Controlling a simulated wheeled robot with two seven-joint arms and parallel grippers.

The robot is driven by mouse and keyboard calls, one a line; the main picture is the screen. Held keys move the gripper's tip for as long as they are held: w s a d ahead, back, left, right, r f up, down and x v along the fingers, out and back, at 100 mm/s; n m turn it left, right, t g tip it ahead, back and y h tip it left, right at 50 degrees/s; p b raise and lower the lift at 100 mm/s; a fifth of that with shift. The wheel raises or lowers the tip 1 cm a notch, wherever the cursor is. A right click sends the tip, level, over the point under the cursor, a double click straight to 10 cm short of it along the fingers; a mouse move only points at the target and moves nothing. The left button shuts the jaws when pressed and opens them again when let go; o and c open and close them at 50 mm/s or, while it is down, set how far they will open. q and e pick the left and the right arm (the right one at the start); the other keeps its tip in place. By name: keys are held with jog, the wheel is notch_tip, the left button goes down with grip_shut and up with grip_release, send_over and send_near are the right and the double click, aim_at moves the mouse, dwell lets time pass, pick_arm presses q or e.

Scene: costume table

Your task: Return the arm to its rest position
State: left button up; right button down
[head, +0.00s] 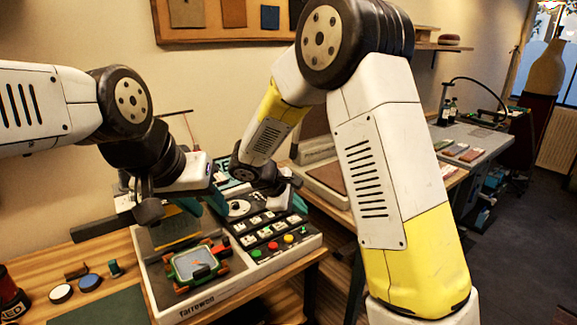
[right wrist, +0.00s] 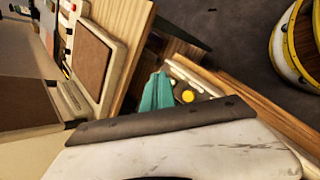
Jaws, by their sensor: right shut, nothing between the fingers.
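My right arm (head: 380,170) is white and yellow. It rises from the lower right, bends at a high black elbow joint and comes down over the back of the console. Its gripper (right wrist: 155,92) shows teal fingers, shut and empty, in the right wrist view; in the head view the fingertips are hard to make out. My left arm (head: 45,105) comes in from the left. Its gripper (head: 180,207) hangs over the left part of the console, and I cannot tell whether its fingers are apart.
A console (head: 240,298) with buttons and a small framed screen (head: 196,264) stands on the wooden table (head: 110,262). Round pads (head: 90,282) lie at the left. A grey bench (head: 480,135) stands behind right. Dark floor (head: 520,240) is open at the right.

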jog(key=s+d+r+m+g+y, duration=0.2)
jog(key=s+d+r+m+y, duration=0.2)
jog(key=s+d+r+m, duration=0.55)
jog(key=s+d+r+m+t+y, duration=0.1)
jog(key=s+r+m+t+y, duration=0.2)
jog(key=s+r, duration=0.4)
jog(key=s+m+y, duration=0.1)
jog(key=s, duration=0.6)
jog(key=shift+d+r+m, duration=0.2)
jog(key=shift+m, duration=0.15)
